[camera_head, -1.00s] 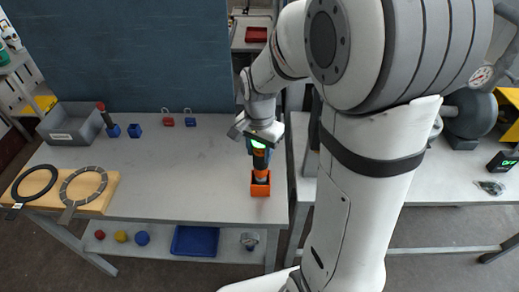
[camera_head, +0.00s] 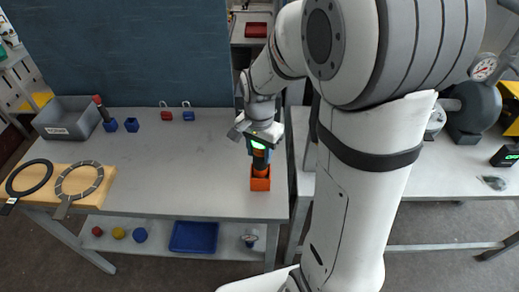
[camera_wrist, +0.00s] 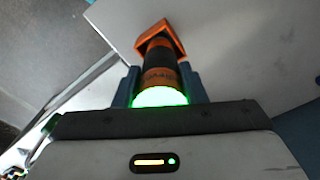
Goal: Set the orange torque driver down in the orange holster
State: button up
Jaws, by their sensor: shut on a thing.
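The orange torque driver (camera_head: 260,160) stands about upright, dark-bodied with orange bands and a green-lit top. My gripper (camera_head: 259,147) is shut on its upper part. The orange holster (camera_head: 260,184) sits on the grey table near its right front edge. The driver's lower end is at the holster's mouth, and its tip is hidden by the holster walls. In the wrist view the driver (camera_wrist: 160,72) lies between my two blue-grey fingers and points to the holster (camera_wrist: 161,36). I cannot tell how deep it sits.
A grey bin (camera_head: 68,117), several small blue and red holders and a wooden board (camera_head: 90,196) with two rings stand on the left of the table (camera_head: 190,160). A blue tray (camera_head: 194,237) lies on the lower shelf. The middle of the table is clear.

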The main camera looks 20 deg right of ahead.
jog(key=shift+r, duration=0.1)
jog(key=o, duration=1.4)
jog(key=shift+c, duration=0.2)
notch_tip(320, 180, up, 8)
jog(key=shift+f, duration=0.1)
jog(key=s+d+r+n+t, duration=0.1)
jog(key=s+n+t, duration=0.2)
jog(key=s+n, duration=0.6)
jog(key=s, duration=0.4)
jog(key=shift+s+r, duration=0.25)
jog(key=shift+s, duration=0.1)
